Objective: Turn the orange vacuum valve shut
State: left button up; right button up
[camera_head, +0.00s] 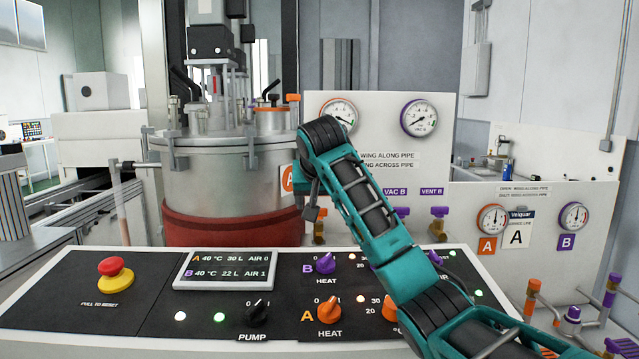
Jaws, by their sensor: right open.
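My right arm reaches in from the lower right, and its gripper (309,203) hangs at the left end of the white valve panel (462,160). The gripper is open; its fingers are small and partly hidden by the wrist. A small orange valve part (319,230) shows just below the gripper. Its wing and label are mostly hidden behind my arm, so I cannot tell how the wing stands or whether the gripper touches it. An orange A plate (288,180) is left of the gripper. My left gripper is out of view.
Purple valves labelled VAC B (402,212) and VENT B (438,212) stand right of my forearm. Two round gauges (339,114) (419,118) sit above. A steel vessel (222,185) is at left. The control console (140,290) with knobs lies below my arm.

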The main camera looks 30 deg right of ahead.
jog(key=v, duration=0.9)
jog(key=shift+s+r, duration=0.15)
jog(key=shift+r, duration=0.05)
jog(key=shift+f, duration=0.1)
